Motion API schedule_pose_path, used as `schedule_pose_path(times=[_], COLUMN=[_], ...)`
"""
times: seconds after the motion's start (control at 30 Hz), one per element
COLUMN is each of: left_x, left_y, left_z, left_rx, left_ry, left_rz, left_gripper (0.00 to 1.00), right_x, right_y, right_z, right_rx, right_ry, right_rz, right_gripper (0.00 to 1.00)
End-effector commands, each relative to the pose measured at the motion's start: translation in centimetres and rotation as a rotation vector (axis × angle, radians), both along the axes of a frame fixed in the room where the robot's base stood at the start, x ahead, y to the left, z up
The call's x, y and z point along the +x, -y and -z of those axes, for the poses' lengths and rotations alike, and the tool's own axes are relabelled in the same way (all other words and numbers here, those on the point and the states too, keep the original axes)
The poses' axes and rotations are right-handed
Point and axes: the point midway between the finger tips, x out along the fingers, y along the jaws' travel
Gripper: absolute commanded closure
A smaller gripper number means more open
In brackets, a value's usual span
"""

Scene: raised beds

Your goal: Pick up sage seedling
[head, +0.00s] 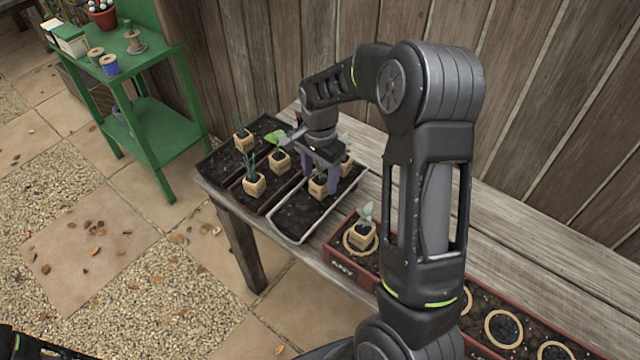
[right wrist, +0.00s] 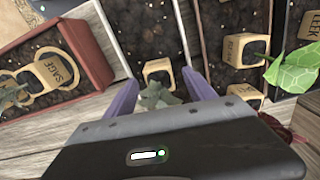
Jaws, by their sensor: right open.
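In the head view a pot (head: 318,190) shows between the fingers. Another grey-green seedling (head: 362,236) sits in the red-brown planter; its pot reads SAGE (right wrist: 62,68) in the right wrist view.
More potted seedlings stand in the trays, among them one (head: 254,185) at left and a broad-leafed one (head: 279,158). The red-brown planter (head: 343,266) has several ringed spots. A plank wall (head: 270,50) stands behind the bench. A green shelf (head: 160,130) stands at left.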

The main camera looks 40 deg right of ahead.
Motion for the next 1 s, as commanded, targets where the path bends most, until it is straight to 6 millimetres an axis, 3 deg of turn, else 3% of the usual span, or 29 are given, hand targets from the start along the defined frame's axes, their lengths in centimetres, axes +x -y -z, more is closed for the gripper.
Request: schedule_pose_path(times=[0.23, 0.83, 1.0], left_x=[-0.1, -0.1, -0.1], left_y=[0.0, 0.0, 0.0], left_z=[-0.7, -0.6, -0.6], left_rx=[0.003, 0.002, 0.002], left_ry=[-0.003, -0.003, -0.003], left_rz=[-0.001, 0.0, -0.001], left_gripper=[0.41, 0.41, 0.41], right_x=[-0.1, -0.1, -0.1], right_y=[0.0, 0.0, 0.0], right_z=[2.8, 2.9, 2.9], right_rx=[0.001, 0.0, 0.0], right_ry=[-0.002, 0.0, 0.0], right_rz=[0.0, 0.0, 0.0], right_gripper=[0.36, 0.36, 0.5])
